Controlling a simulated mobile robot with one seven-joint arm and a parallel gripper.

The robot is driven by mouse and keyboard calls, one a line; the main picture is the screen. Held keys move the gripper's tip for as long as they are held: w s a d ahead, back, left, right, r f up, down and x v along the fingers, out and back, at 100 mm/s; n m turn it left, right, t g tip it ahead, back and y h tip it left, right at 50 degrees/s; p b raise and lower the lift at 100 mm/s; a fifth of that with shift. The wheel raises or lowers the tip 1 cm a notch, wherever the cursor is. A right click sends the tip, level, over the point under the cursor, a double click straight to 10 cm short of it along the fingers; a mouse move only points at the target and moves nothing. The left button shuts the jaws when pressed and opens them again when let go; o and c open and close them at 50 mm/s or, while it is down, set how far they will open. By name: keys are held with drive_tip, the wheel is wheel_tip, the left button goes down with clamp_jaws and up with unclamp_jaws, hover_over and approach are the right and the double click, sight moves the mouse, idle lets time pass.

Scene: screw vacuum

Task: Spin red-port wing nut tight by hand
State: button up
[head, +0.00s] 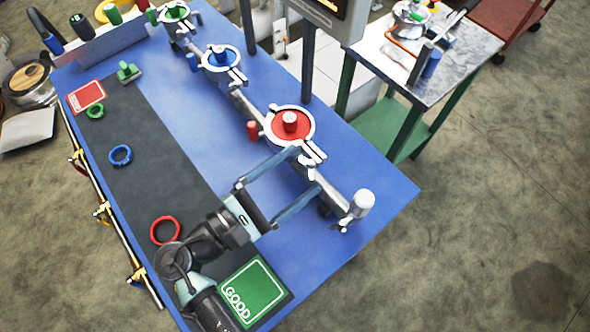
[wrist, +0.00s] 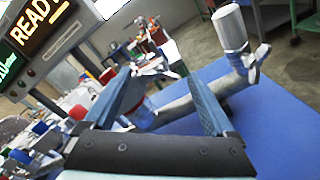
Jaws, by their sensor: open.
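The red port (head: 291,124) is a red disc with a short red knob, ringed by a pale metal clamp, on the pipe manifold in the head view. The clamp's bolt end with its pale wing nut (head: 311,158) sticks out at the port's lower right. My gripper (head: 308,168) is open, its two blue-grey fingers reaching over the manifold beside the red port. The wing nut lies near the upper fingertip; contact cannot be told. In the wrist view my gripper (wrist: 160,85) spans the grey pipe (wrist: 180,110), and the left finger hides much of the clamp.
A blue port (head: 221,57) and a green port (head: 174,12) sit farther along the manifold. A white-capped upright stub (head: 361,201) stands at its near end. Red (head: 165,230), blue (head: 120,155) and green (head: 95,111) rings lie on the dark mat. A green GOOD card (head: 251,291) lies near my arm.

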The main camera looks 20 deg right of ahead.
drive_tip(key=shift+d, duration=0.1)
drive_tip(key=c, duration=1.4)
drive_tip(key=shift+m, duration=0.3)
drive_tip(key=m+b, duration=0.2)
drive_tip(key=m, duration=0.2)
drive_tip(key=m+b, duration=0.2)
drive_tip(key=m, duration=0.2)
drive_tip(key=m+b, duration=0.3)
drive_tip(key=m, duration=0.1)
drive_tip(key=shift+f, duration=0.3)
drive_tip(key=shift+r+m+b, duration=0.1)
drive_tip(key=shift+m+b, duration=1.25)
drive_tip(key=shift+m, duration=0.45)
